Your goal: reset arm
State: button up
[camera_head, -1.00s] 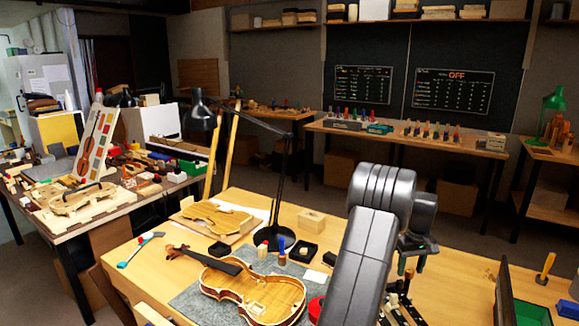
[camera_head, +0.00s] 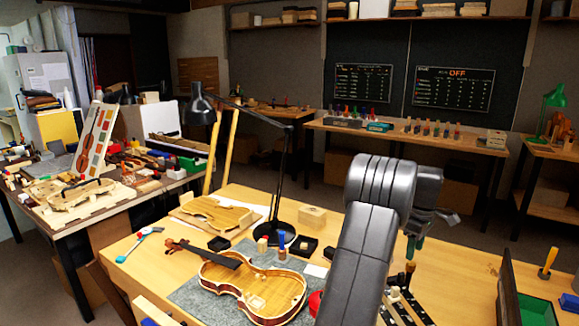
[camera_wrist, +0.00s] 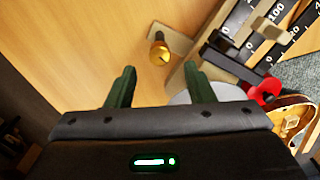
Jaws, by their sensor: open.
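My gripper (camera_wrist: 160,78) is open and empty in the wrist view, its two green fingers apart above the wooden bench top (camera_wrist: 75,50). In the head view the green fingers (camera_head: 412,246) hang at the wrist, to the right of my dark arm and above the right part of the workbench (camera_head: 470,265). A brass-topped knob (camera_wrist: 159,52) on a small wooden block lies beyond the fingertips in the wrist view. My arm hides part of the bench in the head view.
A violin body (camera_head: 255,288) lies on a grey mat (camera_head: 190,296). A black desk lamp (camera_head: 286,150) stands behind it. Marked black-and-wood tools (camera_wrist: 272,22) and a red knob (camera_wrist: 265,92) lie close right of the fingers. A dark upright panel (camera_head: 508,290) stands at right.

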aim_at(411, 263)
jog(key=shift+r, duration=2.2)
